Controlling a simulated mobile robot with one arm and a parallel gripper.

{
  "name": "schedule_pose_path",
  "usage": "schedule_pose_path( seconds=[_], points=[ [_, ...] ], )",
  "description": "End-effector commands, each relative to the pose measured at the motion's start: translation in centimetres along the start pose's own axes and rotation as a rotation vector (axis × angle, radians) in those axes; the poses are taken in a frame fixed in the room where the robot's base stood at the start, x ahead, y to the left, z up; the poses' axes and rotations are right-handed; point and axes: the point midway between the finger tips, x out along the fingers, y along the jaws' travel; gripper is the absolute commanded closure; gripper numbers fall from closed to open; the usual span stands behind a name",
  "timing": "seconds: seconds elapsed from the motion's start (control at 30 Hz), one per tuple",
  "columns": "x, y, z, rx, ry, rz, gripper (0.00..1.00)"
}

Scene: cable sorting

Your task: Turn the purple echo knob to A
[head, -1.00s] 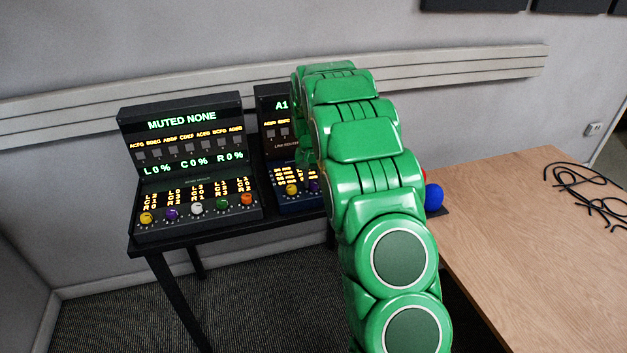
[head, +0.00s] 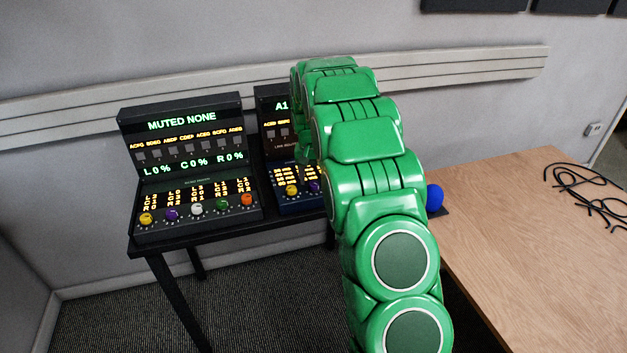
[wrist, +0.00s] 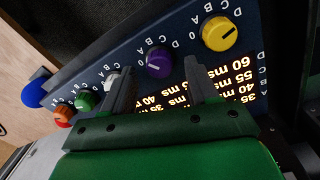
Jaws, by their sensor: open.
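The purple echo knob (wrist: 158,62) sits on a dark blue panel (wrist: 135,52) in the wrist view, between a yellow knob (wrist: 219,33) and a white knob partly behind a finger. Letters are printed around it; I cannot surely tell which one it points at. My gripper (wrist: 158,78) is open, with one finger on each side of the purple knob's near edge. I cannot tell whether either finger touches it. In the head view the purple knob (head: 314,187) shows beside my arm, which hides much of this unit.
A mixer (head: 190,185) with its own purple knob (head: 172,214) stands to the left on the black table. Green (wrist: 85,101) and orange (wrist: 63,114) knobs line the same panel.

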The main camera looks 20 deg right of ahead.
Motion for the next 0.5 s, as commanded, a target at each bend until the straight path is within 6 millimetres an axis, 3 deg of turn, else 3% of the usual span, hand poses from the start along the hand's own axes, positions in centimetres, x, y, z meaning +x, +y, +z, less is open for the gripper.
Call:
schedule_pose_path(
  seconds=[0.3, 0.5],
  points=[
    [-4.7, 0.0, -0.1, 0.000, 0.003, -0.001, 0.41],
    [-6.1, 0.0, -0.1, 0.000, 0.001, 0.000, 0.41]
  ],
)
